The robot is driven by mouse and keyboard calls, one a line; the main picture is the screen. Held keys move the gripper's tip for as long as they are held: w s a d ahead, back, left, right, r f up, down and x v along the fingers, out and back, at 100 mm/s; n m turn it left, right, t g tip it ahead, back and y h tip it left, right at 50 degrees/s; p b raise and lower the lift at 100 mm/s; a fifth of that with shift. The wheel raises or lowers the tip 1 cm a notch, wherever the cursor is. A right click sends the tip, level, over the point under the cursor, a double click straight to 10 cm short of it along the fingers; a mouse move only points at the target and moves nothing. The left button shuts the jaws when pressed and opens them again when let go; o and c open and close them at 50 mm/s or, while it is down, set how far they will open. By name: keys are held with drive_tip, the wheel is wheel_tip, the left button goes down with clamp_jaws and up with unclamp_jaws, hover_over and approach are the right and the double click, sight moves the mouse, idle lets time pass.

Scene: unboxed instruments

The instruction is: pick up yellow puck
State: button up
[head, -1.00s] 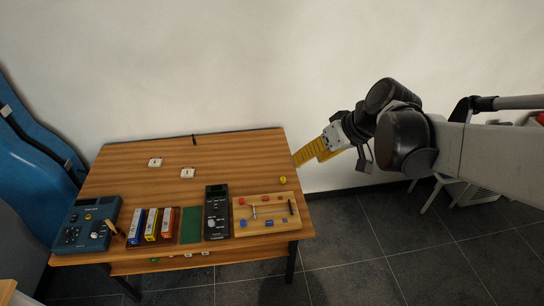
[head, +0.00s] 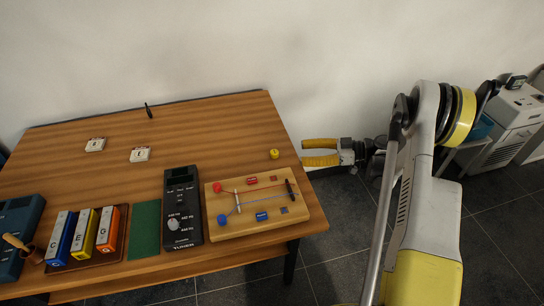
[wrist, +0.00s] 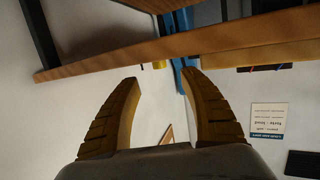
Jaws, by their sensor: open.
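The yellow puck (head: 274,154) is a small round piece near the right edge of the wooden table (head: 220,120). My gripper (head: 304,152) is just right of the table's right edge in the head view, its two yellow fingers apart and pointing left toward the puck. Nothing is between the fingers. In the wrist view my gripper (wrist: 160,76) is open, and a small yellow piece (wrist: 159,64), which looks like the puck, shows beyond the fingertips by the table edge. The puck is apart from the fingers.
A wooden board (head: 258,205) with red and blue parts lies in front of the puck. A black tuner (head: 182,210), a green mat (head: 145,230) and coloured blocks (head: 84,235) stand further left. Two white cards (head: 139,154) lie behind. The tabletop around the puck is clear.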

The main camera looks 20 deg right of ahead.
sight(276, 152)
drive_tip(key=b+x, duration=0.1)
drive_tip(key=x, duration=0.4)
drive_tip(key=shift+s, duration=0.15)
drive_tip(key=b+x, duration=0.1)
drive_tip(key=x, duration=0.1)
drive_tip(key=b+x, duration=0.2)
drive_tip(key=x, duration=0.1)
drive_tip(key=shift+w+a+r, duration=0.2)
drive_tip(key=shift+w+a, duration=0.1)
drive_tip(key=shift+w, duration=0.1)
drive_tip(key=shift+r, duration=0.1)
drive_tip(key=c, duration=0.9)
